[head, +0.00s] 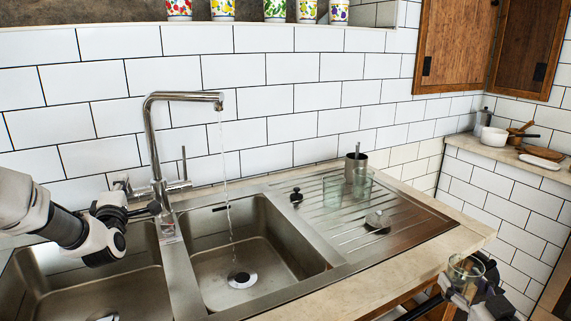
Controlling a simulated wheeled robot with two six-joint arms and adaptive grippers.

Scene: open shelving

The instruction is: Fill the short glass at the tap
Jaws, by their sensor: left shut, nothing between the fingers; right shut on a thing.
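The chrome tap (151,135) stands behind the sinks, its spout over the right basin (215,270). A thin stream of water (226,180) runs from the spout into that basin. The tap's upright lever (184,161) is on its right side. My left gripper (153,208) is shut and empty, close to the front left of the tap's base; whether it touches the tap I cannot tell. My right gripper (462,285) is shut on a short clear glass (466,266), low at the right, in front of the counter. I cannot make out any water in this glass.
Two clear glasses (333,191), a grey cup with a utensil (355,165) and small dark-knobbed items (377,221) stand on the drainboard (405,215). A left basin (100,285) adjoins. Patterned cups (275,9) line the ledge above. A white bowl (493,136) sits on the far-right counter.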

